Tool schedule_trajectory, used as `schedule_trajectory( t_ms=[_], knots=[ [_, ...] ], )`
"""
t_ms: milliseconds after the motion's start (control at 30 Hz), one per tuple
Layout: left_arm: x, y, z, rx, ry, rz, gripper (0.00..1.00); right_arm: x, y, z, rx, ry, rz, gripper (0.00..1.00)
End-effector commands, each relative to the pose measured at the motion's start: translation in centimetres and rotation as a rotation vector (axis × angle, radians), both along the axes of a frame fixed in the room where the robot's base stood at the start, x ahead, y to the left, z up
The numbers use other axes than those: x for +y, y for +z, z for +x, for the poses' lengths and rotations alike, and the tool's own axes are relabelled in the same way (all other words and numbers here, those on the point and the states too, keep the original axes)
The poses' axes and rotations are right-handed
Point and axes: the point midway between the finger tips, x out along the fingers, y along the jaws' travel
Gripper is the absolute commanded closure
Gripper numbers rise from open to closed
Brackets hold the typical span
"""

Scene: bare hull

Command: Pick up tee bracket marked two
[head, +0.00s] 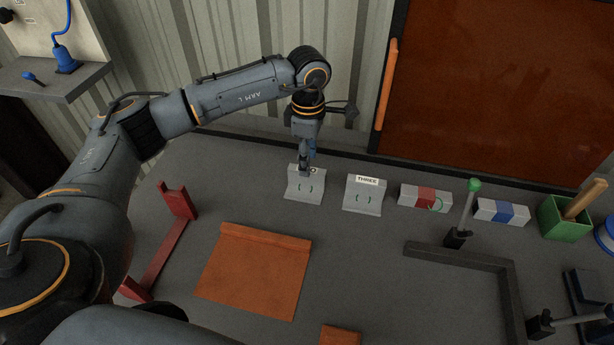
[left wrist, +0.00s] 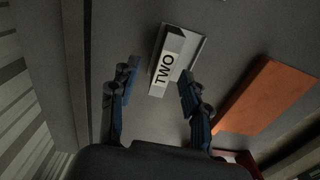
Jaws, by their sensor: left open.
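In the left wrist view the gripper's fingers (left wrist: 158,92) are apart, either side of the bracket's near end, with nothing held. I cannot tell whether they touch it. My right gripper is not in view.
A like bracket marked THREE (head: 363,194) stands just right. Further right are a grey block with a red band (head: 425,198), one with a blue band (head: 500,212) and a green bin (head: 563,220). An orange angled plate (head: 254,271) and a red frame (head: 163,250) lie in front.

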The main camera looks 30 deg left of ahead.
Motion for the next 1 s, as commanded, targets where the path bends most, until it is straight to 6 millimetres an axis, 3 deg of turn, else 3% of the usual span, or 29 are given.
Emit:
schedule_trajectory(
  t_ms=[100, 267, 533, 567, 800, 1000],
  knots=[
    [-0.1, -1.6, -0.7, 0.006, 0.000, 0.000, 0.53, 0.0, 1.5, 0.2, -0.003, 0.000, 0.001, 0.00],
    [-0.1, -3.7, -0.6, 0.004, 0.002, 0.000, 0.53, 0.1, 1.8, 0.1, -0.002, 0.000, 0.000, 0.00],
    [-0.1, -4.3, -0.6, 0.001, 0.001, 0.001, 0.53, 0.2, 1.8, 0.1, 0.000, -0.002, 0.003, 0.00],
    [-0.1, -4.3, -0.6, 0.001, 0.001, 0.001, 0.55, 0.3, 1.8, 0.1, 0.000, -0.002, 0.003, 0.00],
    [-0.1, -4.2, -0.6, 0.001, 0.001, 0.000, 1.00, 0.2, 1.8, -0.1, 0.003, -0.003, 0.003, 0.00],
    [-0.1, -4.2, -0.6, 0.001, 0.001, 0.000, 1.00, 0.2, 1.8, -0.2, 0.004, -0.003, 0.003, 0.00]
  ],
)
